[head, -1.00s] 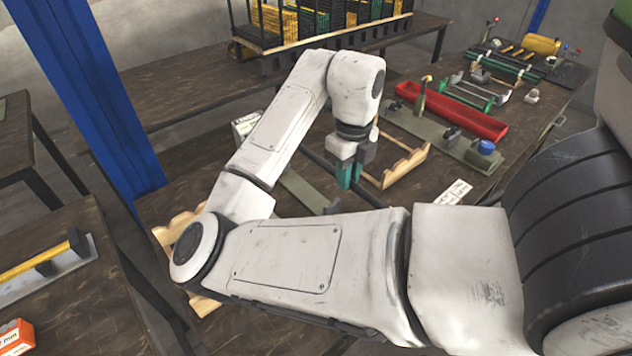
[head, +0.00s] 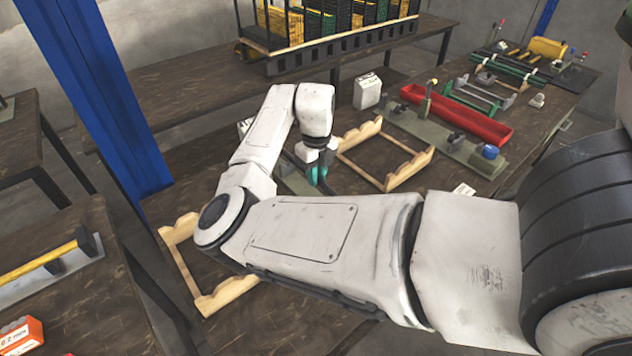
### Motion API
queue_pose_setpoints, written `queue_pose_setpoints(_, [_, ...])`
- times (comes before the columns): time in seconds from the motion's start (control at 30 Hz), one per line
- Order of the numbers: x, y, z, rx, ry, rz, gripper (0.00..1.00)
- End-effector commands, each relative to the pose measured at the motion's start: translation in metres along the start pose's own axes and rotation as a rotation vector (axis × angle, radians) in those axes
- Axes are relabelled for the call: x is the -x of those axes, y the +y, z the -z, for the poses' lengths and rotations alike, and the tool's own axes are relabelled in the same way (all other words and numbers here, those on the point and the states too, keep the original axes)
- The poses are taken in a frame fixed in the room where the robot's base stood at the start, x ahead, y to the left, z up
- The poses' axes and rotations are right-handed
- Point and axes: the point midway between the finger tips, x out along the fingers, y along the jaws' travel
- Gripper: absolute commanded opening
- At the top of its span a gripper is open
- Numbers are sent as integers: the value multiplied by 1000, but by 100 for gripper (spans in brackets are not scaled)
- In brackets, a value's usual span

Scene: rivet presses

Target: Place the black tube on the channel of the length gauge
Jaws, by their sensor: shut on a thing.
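My gripper (head: 317,176), with teal fingertips, is shut on the black tube (head: 291,159) in the middle of the head view. A short dark length of the tube shows left of the fingers; the rest is hidden behind my gripper and arm. A grey-green strip (head: 294,182) lies on the bench just left of and below the gripper. It may be the length gauge, but my arm covers much of it and its channel cannot be made out. I cannot tell whether the tube touches it.
A wooden rack (head: 430,158) stands right of my gripper, and another wooden rack (head: 228,296) lies front left. Beyond are a red tray (head: 470,118) and a green base with a blue knob (head: 489,151). A blue post (head: 110,110) rises at left.

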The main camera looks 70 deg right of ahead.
Motion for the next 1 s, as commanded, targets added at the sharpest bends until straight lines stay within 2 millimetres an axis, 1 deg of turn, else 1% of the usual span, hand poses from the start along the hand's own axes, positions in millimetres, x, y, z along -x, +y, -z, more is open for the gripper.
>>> queue_pose_setpoints(0.03, [-4,0,-3,1,1,-2,0])
queue_pose_setpoints(0.2, [-27,0,-2,1,1,-1,0])
queue_pose_setpoints(0.27, [-32,0,-2,1,1,-1,0])
queue_pose_setpoints(0.63, [-37,0,-2,1,0,0,0])
queue_pose_setpoints(0.67, [-36,0,-2,1,0,0,22])
queue_pose_setpoints(0.9, [-36,0,-2,1,0,0,45])
queue_pose_setpoints(1.0, [-36,0,-2,1,0,0,45])
